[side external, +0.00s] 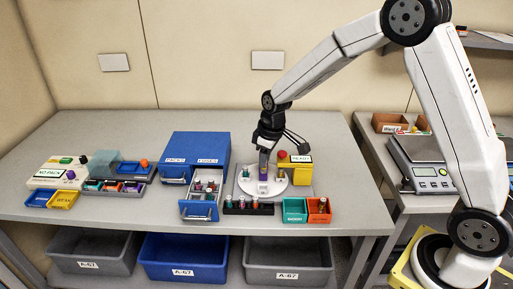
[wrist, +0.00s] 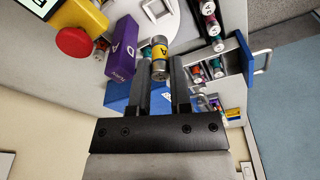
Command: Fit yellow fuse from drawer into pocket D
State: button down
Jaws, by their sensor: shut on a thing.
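My gripper (side external: 265,146) hangs low over the white round plate (side external: 250,187). In the wrist view my gripper (wrist: 160,64) is shut on a yellow fuse with silver ends and a dark letter (wrist: 159,50). I cannot tell whether fuse and block touch, and the pocket opening is not clear. The drawer (side external: 199,210) of the blue cabinet (side external: 196,150) is open, with several fuses inside.
A yellow box (side external: 301,172) with a red button (side external: 282,154) stands close right of the gripper. A dark rack of fuses (side external: 249,208) and teal (side external: 294,210) and orange (side external: 319,211) bins sit in front.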

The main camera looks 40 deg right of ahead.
aim_at(264, 172)
jog(key=shift+f, duration=0.1)
jog(key=shift+f, duration=2.45)
jog(key=shift+f, duration=1.05)
jog(key=c, duration=0.9)
grip_release()
jog(key=shift+r, duration=0.15)
jog(key=shift+r, duration=0.9)
